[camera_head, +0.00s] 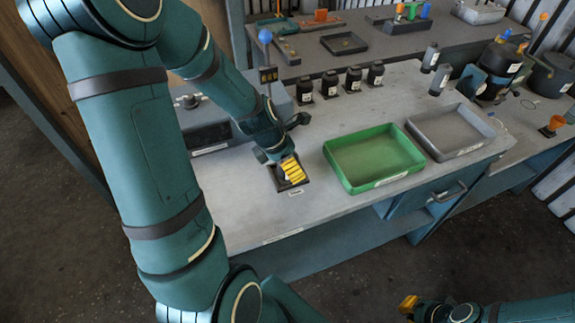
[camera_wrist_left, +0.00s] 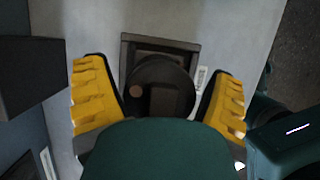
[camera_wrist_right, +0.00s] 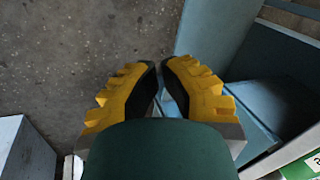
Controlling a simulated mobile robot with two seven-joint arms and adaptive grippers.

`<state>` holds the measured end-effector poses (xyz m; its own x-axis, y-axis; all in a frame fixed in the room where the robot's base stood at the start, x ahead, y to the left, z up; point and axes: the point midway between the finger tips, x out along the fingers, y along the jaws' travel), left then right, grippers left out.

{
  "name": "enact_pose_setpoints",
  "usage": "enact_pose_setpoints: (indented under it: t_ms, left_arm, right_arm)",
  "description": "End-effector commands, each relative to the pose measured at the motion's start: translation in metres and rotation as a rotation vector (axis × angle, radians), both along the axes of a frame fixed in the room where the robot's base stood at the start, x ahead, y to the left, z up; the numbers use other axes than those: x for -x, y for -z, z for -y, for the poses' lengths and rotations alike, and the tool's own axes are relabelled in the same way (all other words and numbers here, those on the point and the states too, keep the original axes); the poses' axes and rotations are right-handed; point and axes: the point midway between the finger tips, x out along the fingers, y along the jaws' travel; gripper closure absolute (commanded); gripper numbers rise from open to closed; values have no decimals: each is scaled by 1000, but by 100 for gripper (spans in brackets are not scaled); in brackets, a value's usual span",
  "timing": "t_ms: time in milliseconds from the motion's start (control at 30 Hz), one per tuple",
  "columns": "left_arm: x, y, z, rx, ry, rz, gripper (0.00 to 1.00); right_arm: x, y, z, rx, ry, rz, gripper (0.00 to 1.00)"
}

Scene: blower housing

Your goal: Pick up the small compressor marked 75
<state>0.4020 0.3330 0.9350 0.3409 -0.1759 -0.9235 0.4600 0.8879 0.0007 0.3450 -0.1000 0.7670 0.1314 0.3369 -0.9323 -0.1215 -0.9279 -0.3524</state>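My left gripper (camera_head: 291,171) reaches down to a dark square pad on the bench. In the left wrist view its yellow fingers (camera_wrist_left: 160,98) are wide apart, one on each side of a dark round-topped part (camera_wrist_left: 146,76). This part stands over the black square pad (camera_wrist_left: 158,46); no marking on it can be read, and my wrist hides its near side. Several small black cylinders with white labels (camera_head: 330,84) stand in a row farther back; their marks are too small to read. My right gripper (camera_head: 408,303) is over the floor, its fingertips together (camera_wrist_right: 160,66) and empty.
A green tray (camera_head: 345,178) and a grey tray (camera_head: 487,127) lie on the bench right of my left gripper. A dark box-shaped unit (camera_head: 205,135) stands to its left. Two grey cylinders (camera_head: 440,80) stand behind the trays. The bench front is clear.

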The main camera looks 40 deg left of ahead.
Motion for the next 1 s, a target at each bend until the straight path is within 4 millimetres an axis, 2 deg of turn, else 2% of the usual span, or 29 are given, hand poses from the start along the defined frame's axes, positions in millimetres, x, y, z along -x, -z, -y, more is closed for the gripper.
enact_pose_setpoints:
  t_ms: [33, 167, 567, 667, 1000]
  left_arm:
    - [0, 0, 0, 0, 0, 0, 39]
    - [0, 0, 0, 0, 0, 0, 85]
    - [-1, -6, 0, -1, 0, 3, 85]
    - [-1, -18, 0, -1, 1, 3, 85]
    - [-1, -78, 0, -2, 2, 3, 85]
  right_arm:
    - [0, 0, 0, 0, 0, 0, 100]
    - [0, 0, 0, 0, 0, 0, 100]
    - [-1, -4, 0, 0, 2, 2, 100]
    - [-3, -12, 1, 2, 4, 6, 100]
    - [-14, -47, 3, 7, 25, 32, 100]
